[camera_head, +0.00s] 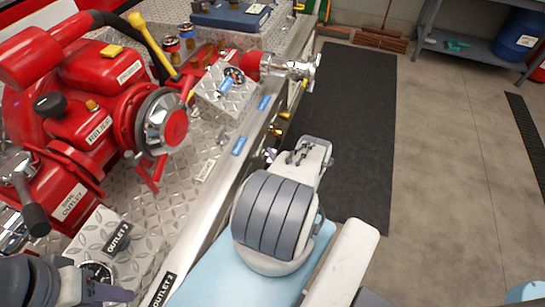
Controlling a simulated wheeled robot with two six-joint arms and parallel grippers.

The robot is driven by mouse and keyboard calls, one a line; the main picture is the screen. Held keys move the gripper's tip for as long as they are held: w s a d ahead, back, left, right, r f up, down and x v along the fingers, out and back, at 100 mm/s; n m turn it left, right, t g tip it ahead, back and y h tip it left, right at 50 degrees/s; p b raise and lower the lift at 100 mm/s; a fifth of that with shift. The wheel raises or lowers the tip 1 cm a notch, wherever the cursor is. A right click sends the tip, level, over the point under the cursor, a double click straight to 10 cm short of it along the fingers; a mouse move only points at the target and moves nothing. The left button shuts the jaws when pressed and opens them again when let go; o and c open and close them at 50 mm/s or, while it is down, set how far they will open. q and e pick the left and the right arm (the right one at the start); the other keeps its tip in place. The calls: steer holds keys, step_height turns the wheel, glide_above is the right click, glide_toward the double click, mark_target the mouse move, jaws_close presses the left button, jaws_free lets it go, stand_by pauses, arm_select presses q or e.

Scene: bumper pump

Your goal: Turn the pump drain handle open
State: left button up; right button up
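A red pump (75,115) with chrome fittings stands on a diamond-plate bench at the left. Small brass-coloured knobs (284,116) stick out from the bench's front face; I cannot read a label that says which is the pump drain handle. My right gripper (279,155) is beside the front face, just below these knobs. My arm hides most of it, and its fingers are too small to tell apart.
A black lever (33,207) and a gauge box (226,93) stand on the bench. A chrome outlet (295,69) juts past its front edge. A black mat (355,110) lies on the clear floor to the right. A shelf with a blue drum (518,38) is at the back right.

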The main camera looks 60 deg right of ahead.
steer(key=shift+s, duration=0.1)
steer(key=b+v, duration=0.1)
steer(key=v, duration=0.9)
steer(key=shift+a+b, duration=0.15)
steer(key=shift+b, duration=0.2)
steer(key=shift+s+f, duration=0.1)
steer(key=shift+f, duration=0.05)
